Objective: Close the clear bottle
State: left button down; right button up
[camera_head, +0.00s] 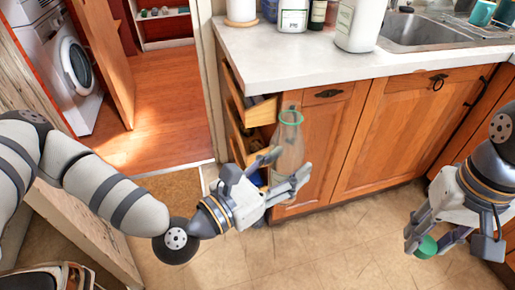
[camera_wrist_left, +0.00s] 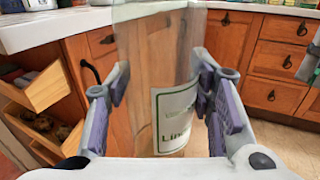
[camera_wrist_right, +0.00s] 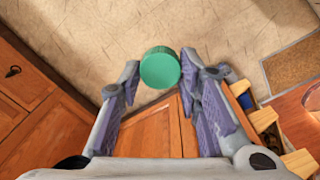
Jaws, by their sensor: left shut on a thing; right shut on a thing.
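The clear bottle (camera_head: 290,143) is upright in front of the wooden cabinet, with a green ring around its open-looking mouth. My left gripper (camera_head: 287,170) is shut on its body. The left wrist view shows the bottle (camera_wrist_left: 150,60) between the fingers, with a white label with green print facing the camera. My right gripper (camera_head: 430,238) is shut on the round green cap (camera_head: 428,247), well to the right of the bottle and lower in the picture. The cap (camera_wrist_right: 160,68) sits at the fingertips in the right wrist view.
Open drawers (camera_head: 256,111) stick out just left of the bottle. The white countertop (camera_head: 270,62) carries several containers near a sink (camera_head: 425,30). The tiled floor (camera_head: 350,235) between my grippers is clear. A doorway opens at left.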

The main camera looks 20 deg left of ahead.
pick_arm(q)
jog(key=d+h, duration=0.1)
jog(key=d+m+g, duration=0.1)
jog(key=d+m+h, duration=0.1)
jog(key=shift+s+d+f+g+h, duration=0.1)
jog(key=shift+s+f+g+h, duration=0.1)
jog(key=shift+f+g+h, duration=0.15)
jog(key=shift+r, duration=0.1)
pick_arm(e)
jog(key=w+a+r+n, duration=0.3)
jog(key=w+a+r, duration=0.2)
jog(key=a+r, duration=0.45)
jog(key=w+a+r+n, duration=0.2)
jog(key=w+a+r, duration=0.4)
jog(key=a+r, duration=0.3)
jog(key=s+a+r+n, duration=0.2)
jog(key=s+a+r, duration=0.2)
jog(key=s, duration=0.1)
jog(key=shift+s+r, duration=0.2)
jog(key=shift+r, duration=0.15)
jog(key=shift+a, duration=0.1)
jog(key=shift+f, duration=2)
